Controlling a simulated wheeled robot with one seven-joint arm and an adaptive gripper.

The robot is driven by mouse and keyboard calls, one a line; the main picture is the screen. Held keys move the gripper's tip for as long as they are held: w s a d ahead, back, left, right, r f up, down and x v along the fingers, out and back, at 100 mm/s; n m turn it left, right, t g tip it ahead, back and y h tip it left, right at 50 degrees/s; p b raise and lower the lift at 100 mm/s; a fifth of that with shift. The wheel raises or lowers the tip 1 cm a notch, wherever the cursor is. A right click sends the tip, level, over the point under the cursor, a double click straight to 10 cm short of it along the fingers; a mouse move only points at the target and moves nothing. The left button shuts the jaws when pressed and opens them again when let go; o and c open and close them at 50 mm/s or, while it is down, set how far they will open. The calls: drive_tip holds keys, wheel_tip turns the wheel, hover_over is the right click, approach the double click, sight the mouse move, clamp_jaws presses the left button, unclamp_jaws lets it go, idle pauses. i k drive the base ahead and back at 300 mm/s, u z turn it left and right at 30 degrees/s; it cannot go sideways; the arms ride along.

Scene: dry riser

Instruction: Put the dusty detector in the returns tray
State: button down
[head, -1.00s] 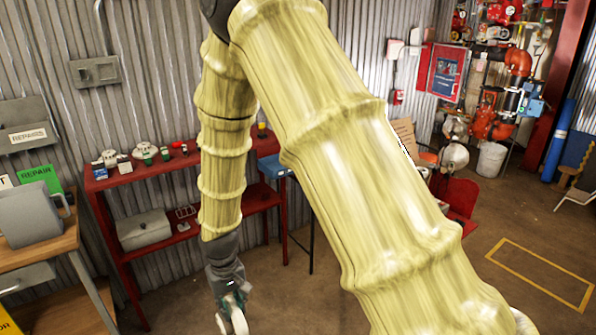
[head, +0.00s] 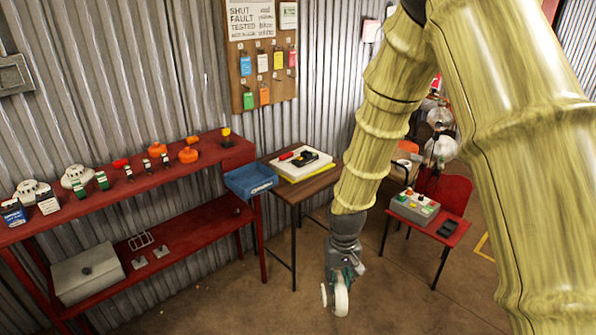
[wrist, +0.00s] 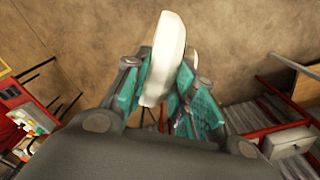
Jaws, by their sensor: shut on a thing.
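My gripper (head: 343,280) hangs low over the floor, right of the small wooden table. It is shut on a white round detector (head: 341,300), held edge-on. In the wrist view the white detector (wrist: 165,55) sticks out between the teal finger pads; dust on it cannot be made out. A blue tray (head: 250,181) with a pale label, too small to read, sits at the right end of the red shelf unit, left of and higher than my gripper. The tray's visible inside looks empty.
The red shelf (head: 120,192) carries white detectors, orange items and small bottles or tags. A red chair-like stand (head: 440,228) bears a grey control box (head: 414,207). Floor around my gripper is clear.

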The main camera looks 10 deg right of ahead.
sight(251, 184)
drive_tip(key=u, duration=0.1)
drive_tip(key=i, duration=1.2)
drive_tip(key=u, duration=0.4)
